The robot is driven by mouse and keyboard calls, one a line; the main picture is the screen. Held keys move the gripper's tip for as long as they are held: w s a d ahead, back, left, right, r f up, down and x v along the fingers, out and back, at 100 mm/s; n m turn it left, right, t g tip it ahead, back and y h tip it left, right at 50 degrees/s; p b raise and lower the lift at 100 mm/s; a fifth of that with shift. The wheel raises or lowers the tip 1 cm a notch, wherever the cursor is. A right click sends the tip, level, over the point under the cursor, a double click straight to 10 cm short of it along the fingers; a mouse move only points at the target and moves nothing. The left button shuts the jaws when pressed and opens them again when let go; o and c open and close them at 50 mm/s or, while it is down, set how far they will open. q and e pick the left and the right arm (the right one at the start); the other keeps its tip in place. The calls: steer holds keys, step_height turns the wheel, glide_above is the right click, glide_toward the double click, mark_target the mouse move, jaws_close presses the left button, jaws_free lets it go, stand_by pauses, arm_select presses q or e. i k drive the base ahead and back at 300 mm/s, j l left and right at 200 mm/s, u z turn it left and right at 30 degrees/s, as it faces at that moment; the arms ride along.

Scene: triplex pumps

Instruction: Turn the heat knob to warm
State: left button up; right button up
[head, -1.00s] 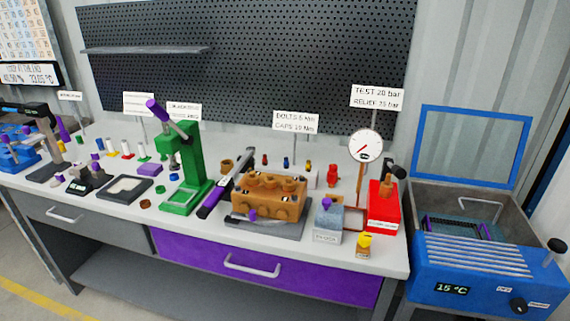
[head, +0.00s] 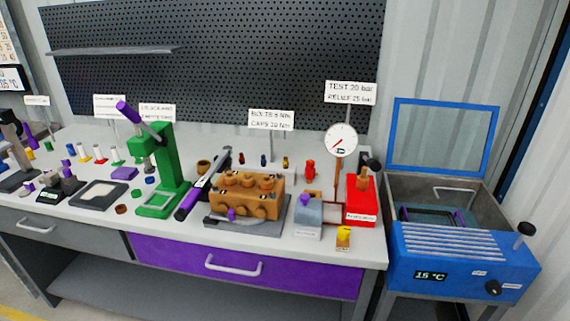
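The heat knob (head: 493,288) is a small black dial at the lower right of the front of a blue heater box (head: 415,262). Small white labels sit beside the knob, too small to read. A display (head: 431,276) on the same front reads 15 °C. The box's blue-framed lid (head: 442,136) stands open, and a dark basket with a purple strip is inside. Neither of my grippers is in view.
The workbench (head: 375,250) left of the box holds a red test pump (head: 361,200), a gauge (head: 341,140), a brown pump block (head: 247,193) and a green press (head: 170,165). A black-topped lever (head: 525,230) stands at the box's right end. Wall shows behind.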

mark_target(493, 287)
steer(key=z, duration=1.3)
